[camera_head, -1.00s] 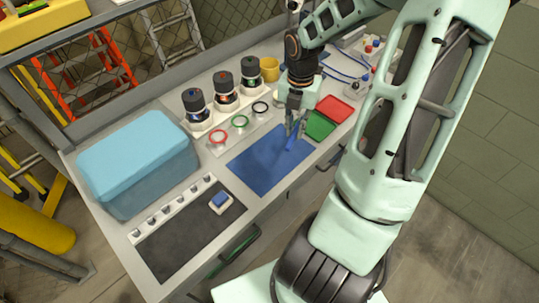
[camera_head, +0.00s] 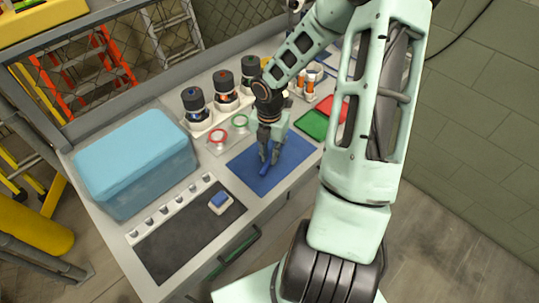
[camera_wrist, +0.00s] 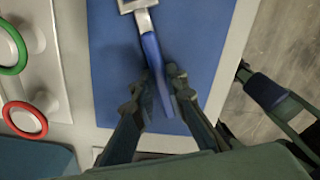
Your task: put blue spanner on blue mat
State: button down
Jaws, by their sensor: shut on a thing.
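The blue spanner (camera_wrist: 153,55) has a blue handle and a silver head, which points to the top of the wrist view. My gripper (camera_wrist: 152,95) is shut on its handle. In the head view my gripper (camera_head: 265,160) is over the blue mat (camera_head: 290,160), with the spanner (camera_head: 266,168) between its fingertips. The mat (camera_wrist: 205,45) also fills the middle of the wrist view, behind the spanner. I cannot tell whether the spanner touches the mat or is just above it.
Red (camera_head: 218,136) and green (camera_head: 240,120) rings lie left of the mat. Green (camera_head: 312,124) and red mats lie to its right. Several dark-capped canisters (camera_head: 224,88) stand behind. A blue box (camera_head: 138,160) and a dark tray (camera_head: 185,240) with a blue-topped block (camera_head: 220,201) are at the left.

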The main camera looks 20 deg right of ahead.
aim_at(269, 159)
jog(key=shift+f, duration=0.1)
jog(key=c, duration=1.9)
grip_release()
jog(key=shift+c, duration=0.2)
notch_tip(269, 159, up, 12)
jog(key=p, duration=0.2)
